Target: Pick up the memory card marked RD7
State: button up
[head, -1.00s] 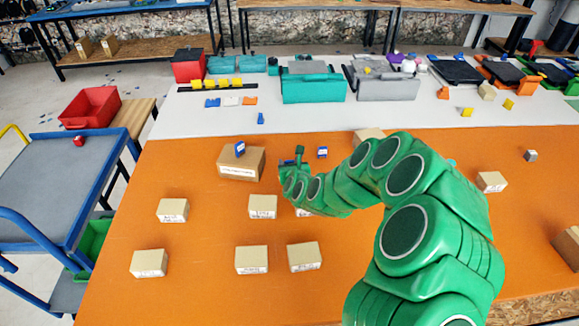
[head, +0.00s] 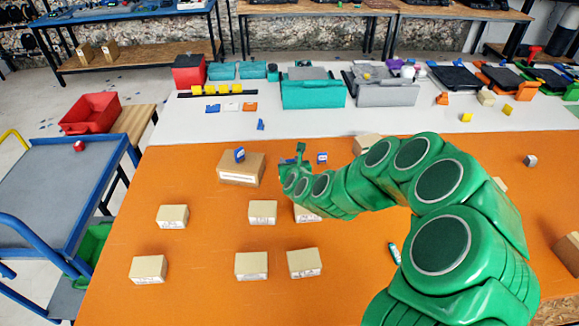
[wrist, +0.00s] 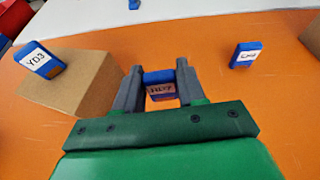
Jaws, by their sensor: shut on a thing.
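My gripper (head: 299,158) is over the orange mat, between two other blue cards in the head view. In the wrist view my gripper (wrist: 160,85) is shut on a blue memory card (wrist: 159,77), held between its two grey fingers. Its white label is partly shaded and looks like RD7. A blue card marked YD3 (wrist: 40,60) stands on a cardboard box (wrist: 72,85) to the left. Another blue card (wrist: 245,55) stands on the orange surface to the right; its label is too small to read surely. The held card is not clear in the head view.
Several small cardboard boxes (head: 263,212) stand on the orange mat (head: 200,245) in front of my gripper. A teal bin (head: 313,92) and a grey bin (head: 387,92) stand on the white strip behind. A grey cart (head: 60,185) is at the left. My arm hides part of the right side.

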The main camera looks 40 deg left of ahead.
aim_at(293, 159)
jog(key=a+r+v, duration=0.1)
jog(key=r+v, duration=0.2)
jog(key=v, duration=1.2)
jog(key=shift+w, duration=0.2)
